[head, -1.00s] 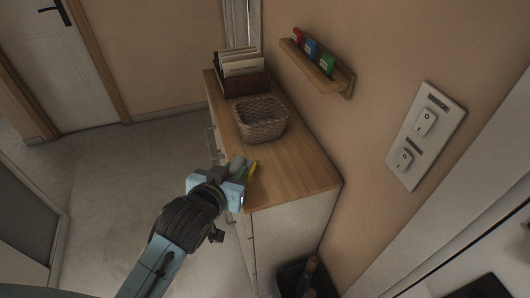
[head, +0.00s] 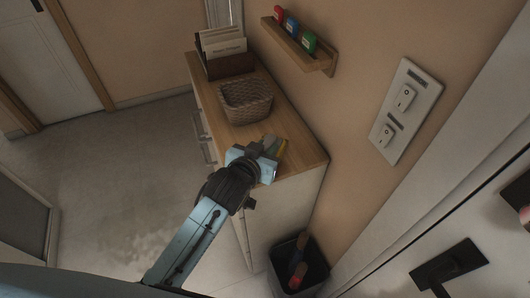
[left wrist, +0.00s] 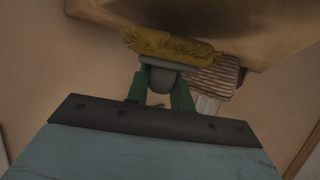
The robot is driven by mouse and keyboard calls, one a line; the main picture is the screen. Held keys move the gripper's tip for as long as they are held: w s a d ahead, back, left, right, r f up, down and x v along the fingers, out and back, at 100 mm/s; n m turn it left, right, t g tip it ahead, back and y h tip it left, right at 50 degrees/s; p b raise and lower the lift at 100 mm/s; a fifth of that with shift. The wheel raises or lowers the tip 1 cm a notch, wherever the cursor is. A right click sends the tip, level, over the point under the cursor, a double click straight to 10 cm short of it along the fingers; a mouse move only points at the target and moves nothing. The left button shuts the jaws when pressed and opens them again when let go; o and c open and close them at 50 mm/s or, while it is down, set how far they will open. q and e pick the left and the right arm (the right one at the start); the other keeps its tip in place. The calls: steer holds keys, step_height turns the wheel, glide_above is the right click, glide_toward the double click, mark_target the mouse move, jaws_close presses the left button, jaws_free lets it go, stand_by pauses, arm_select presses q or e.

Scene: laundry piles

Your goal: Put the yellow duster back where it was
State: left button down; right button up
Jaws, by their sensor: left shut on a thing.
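My right gripper is not in view.
A wicker basket (head: 248,112) and a card box (head: 232,66) stand farther back on the cabinet. A wall shelf (head: 290,42) holds small coloured boxes. A switch panel (head: 405,112) is on the wall. A dark bin (head: 312,272) with handled things stands below the cabinet's near end.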

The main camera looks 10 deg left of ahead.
arm_select(q)
steer(key=shift+f, duration=0.6)
steer(key=c, duration=1.2)
jaws_free()
steer(key=shift+f, duration=0.15)
steer(key=shift+r, duration=0.25)
steer(key=p+v, duration=0.1)
steer(key=v, duration=1.1)
